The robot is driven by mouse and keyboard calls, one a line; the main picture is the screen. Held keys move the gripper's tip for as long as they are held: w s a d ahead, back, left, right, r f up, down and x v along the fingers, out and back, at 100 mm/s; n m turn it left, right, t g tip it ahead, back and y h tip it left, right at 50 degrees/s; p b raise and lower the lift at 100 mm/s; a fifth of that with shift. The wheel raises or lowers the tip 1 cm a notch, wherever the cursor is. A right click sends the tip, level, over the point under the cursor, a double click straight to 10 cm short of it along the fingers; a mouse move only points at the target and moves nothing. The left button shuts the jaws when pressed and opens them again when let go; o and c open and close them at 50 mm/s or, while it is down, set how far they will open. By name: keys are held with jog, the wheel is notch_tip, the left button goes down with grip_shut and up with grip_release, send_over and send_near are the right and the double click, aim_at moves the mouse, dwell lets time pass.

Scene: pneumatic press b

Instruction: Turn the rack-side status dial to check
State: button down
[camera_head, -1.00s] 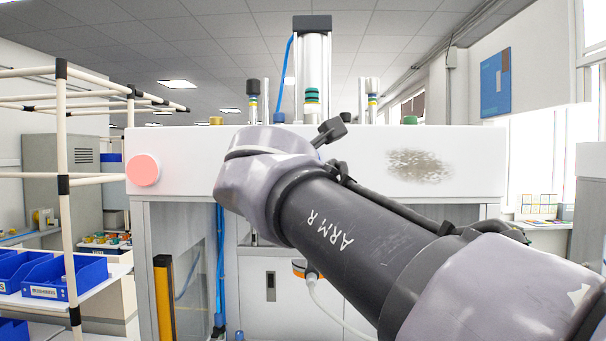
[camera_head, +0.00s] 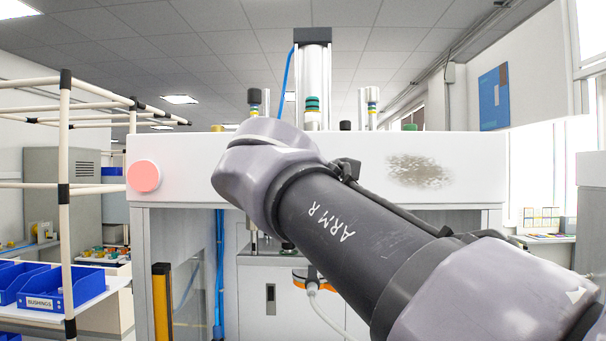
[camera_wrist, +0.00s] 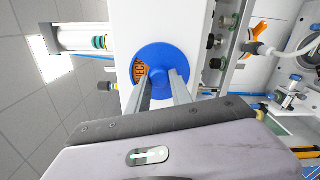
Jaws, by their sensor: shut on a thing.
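The status dial (camera_wrist: 163,58) is a round blue disc on the white press panel in the wrist view. My gripper (camera_wrist: 159,78) reaches the dial from below in that view. Its two metal fingers stand either side of the dial's centre and are shut on its blue knob. The head view shows neither dial nor fingers; my arm hides them.
The white press (camera_head: 465,165) carries a pink round button (camera_head: 143,176) on its left front. A tube rack (camera_head: 64,140) with blue bins (camera_head: 60,285) stands at the left. In the wrist view, black fittings (camera_wrist: 217,43) and a white hose (camera_wrist: 262,48) lie right of the dial.

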jog(key=shift+f, duration=0.1)
dwell(0.4)
jog(key=c, duration=1.1)
grip_release()
jog(key=shift+c, duration=0.2)
jog(key=shift+d, duration=0.1)
